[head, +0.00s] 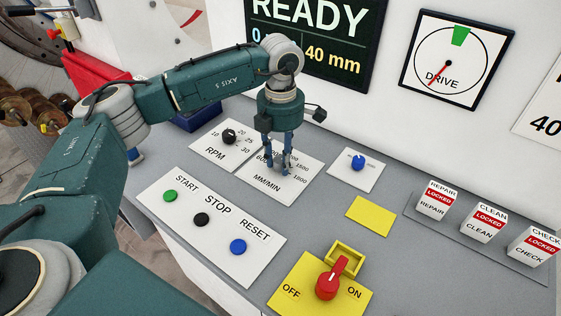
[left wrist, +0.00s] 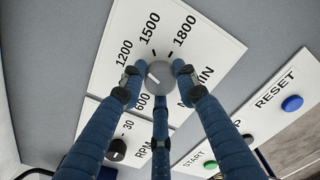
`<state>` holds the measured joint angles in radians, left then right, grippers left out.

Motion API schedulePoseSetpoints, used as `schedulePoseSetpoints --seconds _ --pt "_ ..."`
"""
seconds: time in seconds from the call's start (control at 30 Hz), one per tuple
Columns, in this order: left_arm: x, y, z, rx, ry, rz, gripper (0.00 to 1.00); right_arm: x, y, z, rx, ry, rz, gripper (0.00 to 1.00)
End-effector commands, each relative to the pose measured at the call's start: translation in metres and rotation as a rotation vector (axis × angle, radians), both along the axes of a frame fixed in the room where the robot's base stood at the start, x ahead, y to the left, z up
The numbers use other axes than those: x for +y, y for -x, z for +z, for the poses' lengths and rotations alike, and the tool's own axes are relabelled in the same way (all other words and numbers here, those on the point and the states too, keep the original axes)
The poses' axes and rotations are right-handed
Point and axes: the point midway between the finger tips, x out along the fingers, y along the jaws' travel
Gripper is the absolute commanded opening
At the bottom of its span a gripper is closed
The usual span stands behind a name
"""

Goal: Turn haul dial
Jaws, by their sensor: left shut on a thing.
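The haul dial (left wrist: 158,76) is a small grey knob on the white MM/MIN plate (left wrist: 110,65), which carries marks such as 600, 1200, 1500 and 1800. My left gripper (head: 276,168) points down over this plate (head: 262,184) in the head view. In the left wrist view, the fingers of the left gripper (left wrist: 157,80) are closed around the knob and touch its sides. A pale line shows on the knob's top, but which mark it points to is not clear. In the head view the fingers mostly hide the knob. My right gripper is not in view.
The black RPM knob (head: 229,136) is close on the left, a blue knob (head: 358,164) on the right. START, STOP and RESET buttons (head: 201,220) and a red OFF/ON switch (head: 331,280) are nearer. The screen (head: 318,35) reads READY. The DRIVE gauge (head: 453,55) needle points lower left.

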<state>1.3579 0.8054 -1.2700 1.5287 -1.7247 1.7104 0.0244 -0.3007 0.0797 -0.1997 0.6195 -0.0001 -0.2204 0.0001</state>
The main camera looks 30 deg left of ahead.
Motion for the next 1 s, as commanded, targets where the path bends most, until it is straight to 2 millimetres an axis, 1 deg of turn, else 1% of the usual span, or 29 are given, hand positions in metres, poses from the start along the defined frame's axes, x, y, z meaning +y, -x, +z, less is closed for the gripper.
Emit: schedulePoseSetpoints --seconds 0.03,0.2,0.4,0.63,1.0 --pt "-0.0004 -0.0015 -0.0002 -0.005 0.001 0.037 0.04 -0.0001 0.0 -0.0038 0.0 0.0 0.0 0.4" --pt "-0.0003 -0.0015 0.0005 -0.005 0.001 0.153 0.04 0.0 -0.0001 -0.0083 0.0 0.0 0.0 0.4" --pt "-0.0002 -0.0017 0.0014 -0.005 0.003 0.247 0.04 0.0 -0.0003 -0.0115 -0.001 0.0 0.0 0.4" --pt "-0.0001 -0.0019 0.0021 -0.006 0.003 0.297 0.04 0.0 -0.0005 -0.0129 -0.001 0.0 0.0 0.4" --pt "0.0001 -0.0022 0.0028 -0.008 0.003 0.305 0.04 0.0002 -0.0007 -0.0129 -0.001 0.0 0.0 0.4"
